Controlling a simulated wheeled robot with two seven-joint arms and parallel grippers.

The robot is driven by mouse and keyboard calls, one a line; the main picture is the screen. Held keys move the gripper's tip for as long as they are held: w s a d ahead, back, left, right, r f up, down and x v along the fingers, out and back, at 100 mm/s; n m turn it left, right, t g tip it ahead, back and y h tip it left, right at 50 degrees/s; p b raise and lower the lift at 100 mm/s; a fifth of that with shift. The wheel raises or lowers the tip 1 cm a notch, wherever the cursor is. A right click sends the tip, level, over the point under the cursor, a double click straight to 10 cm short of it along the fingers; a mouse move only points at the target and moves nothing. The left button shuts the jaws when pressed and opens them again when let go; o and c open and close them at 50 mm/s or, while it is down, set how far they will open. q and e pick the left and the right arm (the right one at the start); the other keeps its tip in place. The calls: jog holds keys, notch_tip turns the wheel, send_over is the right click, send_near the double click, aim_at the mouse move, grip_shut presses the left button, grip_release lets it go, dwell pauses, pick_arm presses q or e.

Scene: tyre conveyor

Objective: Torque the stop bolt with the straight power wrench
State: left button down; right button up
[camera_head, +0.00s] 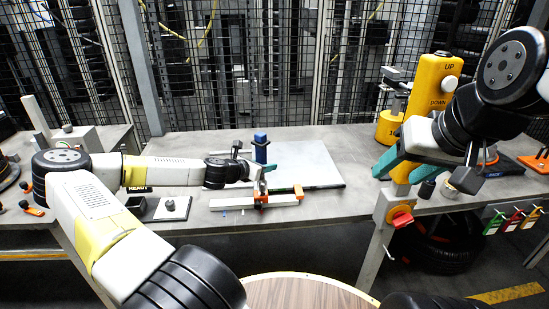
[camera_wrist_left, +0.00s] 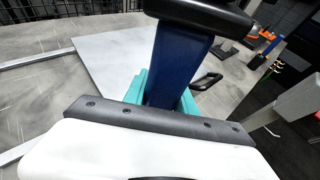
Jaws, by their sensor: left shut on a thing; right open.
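My left gripper (camera_head: 262,174) reaches in low over the middle of the workbench. It is shut on a blue tool with a dark top, which looks like the straight power wrench (camera_head: 261,147). The tool stands about upright in the head view. In the left wrist view, the wrench (camera_wrist_left: 177,62) rises between the teal fingers, with its black end towards the camera. The tool's lower end is hidden. A metal bar fixture with orange parts (camera_head: 285,199) lies just below my gripper; I cannot make out the stop bolt. My right gripper (camera_head: 422,177) is open, near the yellow post.
A pale plate (camera_head: 315,165) lies on the grey workbench (camera_head: 195,148). A yellow UP/DOWN control post (camera_head: 433,80) stands at the right, with an orange-red knob (camera_head: 401,220) below it. A small block with a black knob (camera_head: 172,208) sits near the front edge. Mesh fencing closes the back.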

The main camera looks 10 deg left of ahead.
aim_at(266, 154)
pick_arm(q)
jog(key=shift+f, duration=1.2)
dwell(1.2)
jog(key=shift+r, duration=3.6)
